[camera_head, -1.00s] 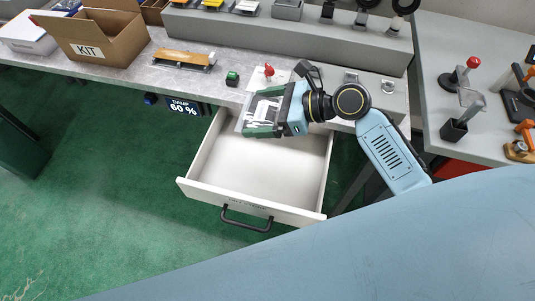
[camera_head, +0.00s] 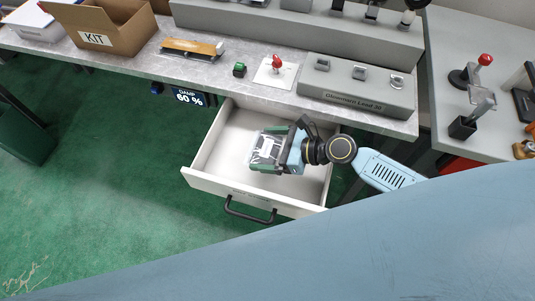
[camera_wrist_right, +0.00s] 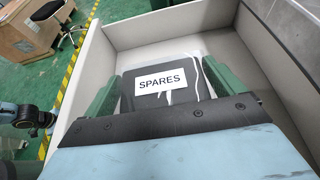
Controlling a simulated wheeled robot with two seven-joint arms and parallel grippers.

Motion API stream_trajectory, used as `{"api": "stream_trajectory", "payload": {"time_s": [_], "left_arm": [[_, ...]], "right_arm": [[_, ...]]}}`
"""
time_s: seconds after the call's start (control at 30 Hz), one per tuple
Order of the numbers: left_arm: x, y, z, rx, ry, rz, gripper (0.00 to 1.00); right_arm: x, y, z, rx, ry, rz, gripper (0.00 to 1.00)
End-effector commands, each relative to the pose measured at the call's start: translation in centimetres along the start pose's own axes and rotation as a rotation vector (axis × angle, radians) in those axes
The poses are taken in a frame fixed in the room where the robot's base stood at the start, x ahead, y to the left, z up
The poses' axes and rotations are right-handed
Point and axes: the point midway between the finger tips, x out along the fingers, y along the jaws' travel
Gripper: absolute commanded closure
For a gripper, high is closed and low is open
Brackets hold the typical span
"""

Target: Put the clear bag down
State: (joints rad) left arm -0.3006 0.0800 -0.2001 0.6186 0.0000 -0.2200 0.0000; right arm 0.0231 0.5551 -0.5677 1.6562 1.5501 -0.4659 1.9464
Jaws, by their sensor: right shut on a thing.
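The clear bag (camera_head: 266,147) shows between the fingers of my right gripper (camera_head: 268,150) in the head view. My right gripper is shut on it, inside the open white drawer (camera_head: 228,147). In the right wrist view the bag (camera_wrist_right: 192,94) has a white SPARES label and dark contents, between the green fingers of the gripper (camera_wrist_right: 160,88). I cannot tell whether the bag touches the drawer floor. My left gripper is not in view.
The drawer's front panel with a black handle (camera_head: 248,212) faces the green floor. Above stands the grey bench (camera_head: 140,60) with a KIT box (camera_head: 108,36), a red-knobbed switch (camera_head: 277,62) and a grey block (camera_head: 345,95). The drawer floor around the bag is clear.

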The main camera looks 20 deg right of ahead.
Motion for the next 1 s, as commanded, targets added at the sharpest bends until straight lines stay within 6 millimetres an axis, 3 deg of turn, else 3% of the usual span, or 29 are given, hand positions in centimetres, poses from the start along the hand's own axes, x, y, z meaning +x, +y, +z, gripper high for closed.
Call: {"api": "stream_trajectory", "payload": {"time_s": [0.13,0.93,0.97,1.0], "left_arm": [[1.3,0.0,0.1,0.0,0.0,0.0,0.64],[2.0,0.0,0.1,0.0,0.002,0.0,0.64],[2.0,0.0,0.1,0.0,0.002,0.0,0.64],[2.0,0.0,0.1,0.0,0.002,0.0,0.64]], "right_arm": [[0.8,0.0,-1.9,0.002,-0.001,0.001,0.29],[1.3,0.0,-3.0,0.001,0.0,0.001,0.29],[1.3,0.1,-3.1,0.001,0.0,0.001,0.02],[1.3,0.1,-3.0,0.001,0.0,0.001,0.0]]}}
